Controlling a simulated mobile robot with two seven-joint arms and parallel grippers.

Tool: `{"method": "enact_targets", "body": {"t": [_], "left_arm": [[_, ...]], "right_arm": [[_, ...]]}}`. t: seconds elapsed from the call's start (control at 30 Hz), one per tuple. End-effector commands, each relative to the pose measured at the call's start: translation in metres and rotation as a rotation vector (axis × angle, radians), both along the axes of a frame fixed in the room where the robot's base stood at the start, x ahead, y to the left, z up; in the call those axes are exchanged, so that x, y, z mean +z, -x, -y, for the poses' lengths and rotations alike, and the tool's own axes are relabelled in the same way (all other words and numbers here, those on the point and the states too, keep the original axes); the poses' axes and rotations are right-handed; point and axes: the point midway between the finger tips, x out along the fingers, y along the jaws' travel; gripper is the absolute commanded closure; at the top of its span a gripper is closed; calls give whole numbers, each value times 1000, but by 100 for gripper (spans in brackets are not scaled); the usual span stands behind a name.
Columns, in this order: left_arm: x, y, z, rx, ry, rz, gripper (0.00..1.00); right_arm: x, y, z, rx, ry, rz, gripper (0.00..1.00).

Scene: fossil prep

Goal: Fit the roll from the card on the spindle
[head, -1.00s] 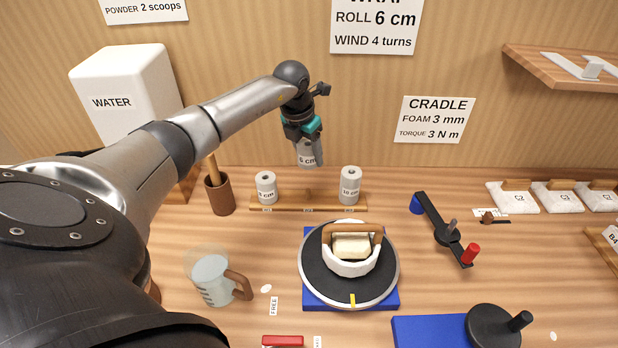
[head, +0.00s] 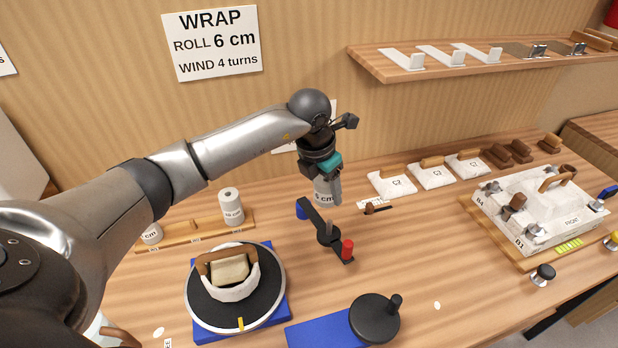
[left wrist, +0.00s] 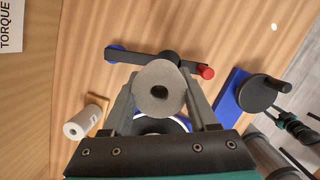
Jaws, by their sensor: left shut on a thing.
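The WRAP card (head: 216,42) on the back wall reads roll 6 cm, wind 4 turns. My left gripper (head: 328,192) is shut on the roll marked 6 cm (head: 322,189), held upright above the table near the blue end of a black bar.
A wooden rack (head: 190,236) holds two other rolls. A turntable (head: 206,316) with a wrapped piece stands front left. A black crank disc (head: 374,318) on a blue base is in front. White packets (head: 391,184) lie behind right; a large white jacket (head: 540,215) is at right.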

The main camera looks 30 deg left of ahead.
Motion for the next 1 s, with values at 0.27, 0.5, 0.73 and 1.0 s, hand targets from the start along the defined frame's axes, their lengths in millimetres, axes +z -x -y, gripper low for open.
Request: {"method": "enact_targets", "body": {"t": [0.27,0.5,0.73,1.0], "left_arm": [[3,2,8,-17,-1,1,100],[2,2,8,-14,-2,2,100],[-12,3,8,-8,-4,1,100],[-44,3,8,-7,-4,1,100]], "right_arm": [[1,0,0,0,0,0,50],[1,0,-5,-2,-6,0,50],[-11,0,-9,-3,-11,0,50],[-38,0,-8,-3,-11,0,50]]}}
